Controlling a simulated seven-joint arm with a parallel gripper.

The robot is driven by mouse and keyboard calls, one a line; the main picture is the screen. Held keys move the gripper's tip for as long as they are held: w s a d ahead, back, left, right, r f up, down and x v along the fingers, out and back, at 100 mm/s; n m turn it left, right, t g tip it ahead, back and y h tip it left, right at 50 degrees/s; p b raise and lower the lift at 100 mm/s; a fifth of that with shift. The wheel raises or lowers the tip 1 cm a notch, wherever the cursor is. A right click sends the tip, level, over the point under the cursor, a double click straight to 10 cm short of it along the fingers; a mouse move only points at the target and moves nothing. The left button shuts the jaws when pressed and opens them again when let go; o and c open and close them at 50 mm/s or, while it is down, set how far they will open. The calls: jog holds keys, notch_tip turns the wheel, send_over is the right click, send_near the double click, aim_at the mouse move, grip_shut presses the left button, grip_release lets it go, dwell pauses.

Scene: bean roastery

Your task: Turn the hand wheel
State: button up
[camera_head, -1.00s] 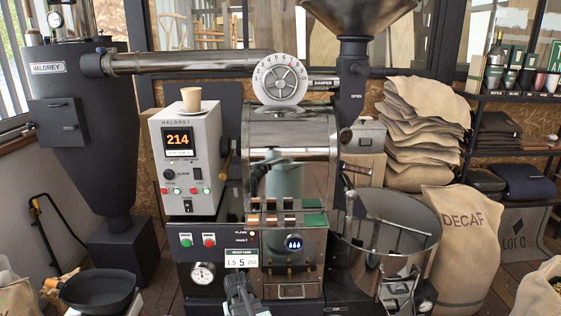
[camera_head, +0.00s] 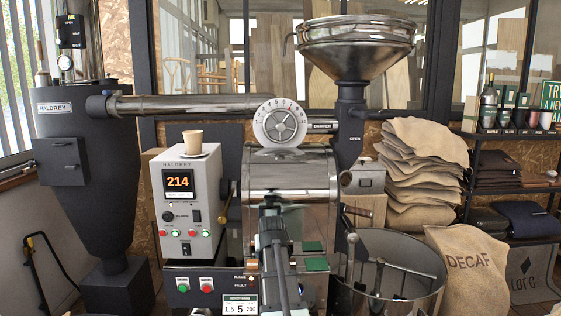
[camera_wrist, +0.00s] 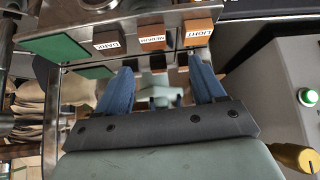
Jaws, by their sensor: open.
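The hand wheel does not show in the wrist view.
The roaster drum (camera_head: 290,175) stands behind my arm. A control box (camera_head: 187,200) reading 214, with a paper cup (camera_head: 193,143) on top, is to the left. Wooden blocks labelled LIGHT, MEDIUM and DARK (camera_wrist: 152,37) are close to the fingers. A hopper (camera_head: 356,45) rises at right.

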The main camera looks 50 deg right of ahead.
jog(key=d+r+m+t+h, duration=0.15)
jog(key=d+r, duration=0.25)
jog(key=r, duration=0.7)
jog(key=d+r+n+t+h, duration=0.1)
jog(key=d+r+h, duration=0.15)
jog(key=r, duration=0.95)
jog(key=m+t+h, duration=0.1)
jog(key=t+h, duration=0.3)
jog(key=t, duration=0.1)
send_near(281, 129)
jog(key=shift+g, duration=0.25)
jog(key=x, duration=1.2)
jog(key=shift+w+d+r, duration=0.1)
jog(key=shift+w+r, duration=0.1)
jog(key=shift+w, duration=0.15)
jog(key=shift+c, duration=0.5)
grip_shut()
